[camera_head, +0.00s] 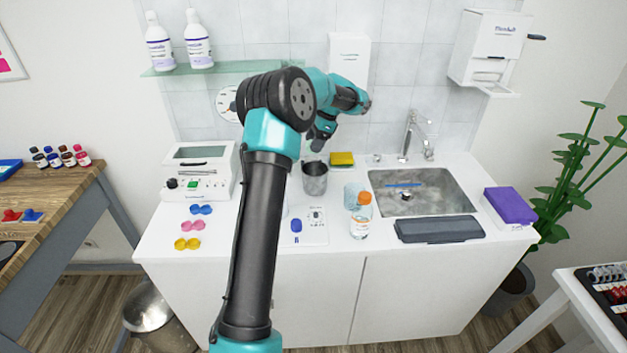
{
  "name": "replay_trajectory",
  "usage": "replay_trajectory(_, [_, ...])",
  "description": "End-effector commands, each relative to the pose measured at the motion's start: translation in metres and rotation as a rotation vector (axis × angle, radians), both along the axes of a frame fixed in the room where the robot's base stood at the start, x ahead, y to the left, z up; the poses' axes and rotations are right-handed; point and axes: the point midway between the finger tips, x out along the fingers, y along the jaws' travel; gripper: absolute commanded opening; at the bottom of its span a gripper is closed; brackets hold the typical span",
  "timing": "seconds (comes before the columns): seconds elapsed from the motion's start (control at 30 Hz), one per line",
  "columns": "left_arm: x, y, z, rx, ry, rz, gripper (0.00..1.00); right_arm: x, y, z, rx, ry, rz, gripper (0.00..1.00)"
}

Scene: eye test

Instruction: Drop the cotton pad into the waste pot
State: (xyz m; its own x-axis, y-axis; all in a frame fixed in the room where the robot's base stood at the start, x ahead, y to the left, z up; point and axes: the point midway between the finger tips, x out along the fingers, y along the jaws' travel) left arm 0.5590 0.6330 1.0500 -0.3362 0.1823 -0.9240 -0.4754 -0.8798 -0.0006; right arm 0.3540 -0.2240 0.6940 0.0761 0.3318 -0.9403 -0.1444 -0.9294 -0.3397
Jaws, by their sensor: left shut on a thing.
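My left arm reaches up across the middle of the view, and its gripper (318,146) is over the counter, near the back wall. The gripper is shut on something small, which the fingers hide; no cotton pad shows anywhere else. The waste pot seems to be the grey, open-topped pot (315,184) standing upright on the counter. In the picture it is just below the gripper, with a gap between its rim and the fingertips. The inside of the pot is mostly dark. My right gripper is not in view.
A yellow sponge (342,158) lies behind the pot, and a bottle with an orange cap (361,218) stands to its right. The sink (450,198) is farther right. A white device (198,172) stands at left. A metal bin (150,312) is on the floor.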

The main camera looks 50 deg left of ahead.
Motion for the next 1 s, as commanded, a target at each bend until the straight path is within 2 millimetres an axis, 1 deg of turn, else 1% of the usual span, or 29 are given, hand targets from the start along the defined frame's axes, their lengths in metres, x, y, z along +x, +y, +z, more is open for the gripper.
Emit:
replay_trajectory(0.1, [-0.001,0.0,-0.011,0.0,0.001,0.0,0.37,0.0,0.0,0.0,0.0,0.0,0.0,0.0])
replay_trajectory(0.2, [-0.001,0.0,-0.016,0.0,0.0,0.001,0.37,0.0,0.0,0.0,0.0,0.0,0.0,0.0])
replay_trajectory(0.53, [0.0,0.0,-0.018,0.0,0.0,0.001,0.37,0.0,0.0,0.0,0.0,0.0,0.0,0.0])
replay_trajectory(0.57, [0.0,0.0,-0.018,0.0,0.0,0.001,0.58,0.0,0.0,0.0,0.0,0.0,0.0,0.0])
replay_trajectory(0.6, [0.0,0.0,-0.018,0.0,0.0,0.001,0.62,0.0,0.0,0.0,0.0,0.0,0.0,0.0])
replay_trajectory(0.83, [0.0,0.0,-0.018,-0.001,0.0,0.0,0.84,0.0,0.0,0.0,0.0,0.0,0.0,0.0])
replay_trajectory(0.87, [0.0,0.0,-0.018,0.0,-0.001,0.001,0.86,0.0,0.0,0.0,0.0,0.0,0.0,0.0])
replay_trajectory(1.0, [0.0,0.0,-0.018,-0.001,-0.001,0.001,0.86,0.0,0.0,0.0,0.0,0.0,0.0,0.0])
